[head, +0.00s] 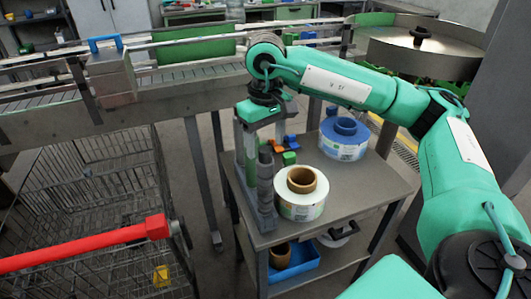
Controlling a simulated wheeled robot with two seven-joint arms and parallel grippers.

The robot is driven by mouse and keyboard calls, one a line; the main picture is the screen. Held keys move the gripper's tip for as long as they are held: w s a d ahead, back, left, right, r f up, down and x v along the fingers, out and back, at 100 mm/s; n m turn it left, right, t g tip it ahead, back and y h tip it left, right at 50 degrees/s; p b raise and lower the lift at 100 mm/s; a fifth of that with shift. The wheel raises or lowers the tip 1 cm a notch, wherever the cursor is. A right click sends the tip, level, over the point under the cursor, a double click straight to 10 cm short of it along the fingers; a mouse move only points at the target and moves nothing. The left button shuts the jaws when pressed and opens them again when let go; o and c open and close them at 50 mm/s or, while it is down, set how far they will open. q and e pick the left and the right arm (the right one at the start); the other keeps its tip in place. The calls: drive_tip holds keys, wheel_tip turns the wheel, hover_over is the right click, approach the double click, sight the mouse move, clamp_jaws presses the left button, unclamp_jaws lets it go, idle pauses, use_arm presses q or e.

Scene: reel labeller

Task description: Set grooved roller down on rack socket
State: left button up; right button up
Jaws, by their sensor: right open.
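My right gripper (264,150) points down over the left edge of a small metal cart table (345,205). Its fingers are apart. Just below and between them a dark grey upright roller (266,188) stands near the table's left edge, and it looks upright. The gripper partly hides its upper part. Whether the fingers touch it I cannot tell. Its lower end meets a grey base (267,218), which seems to be the rack socket. The grooves are too small to make out. My left gripper is not in view.
A white label reel (301,205) stands right beside the roller; a blue reel (344,138) is behind it. Small coloured blocks (290,157) lie near the gripper. A conveyor (190,78) runs behind. A wire trolley with a red handle (90,243) is at left. The table's front right is clear.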

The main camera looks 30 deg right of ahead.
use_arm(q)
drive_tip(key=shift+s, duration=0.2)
use_arm(e)
wheel_tip(320, 180, up, 10)
drive_tip(key=shift+f, duration=0.15)
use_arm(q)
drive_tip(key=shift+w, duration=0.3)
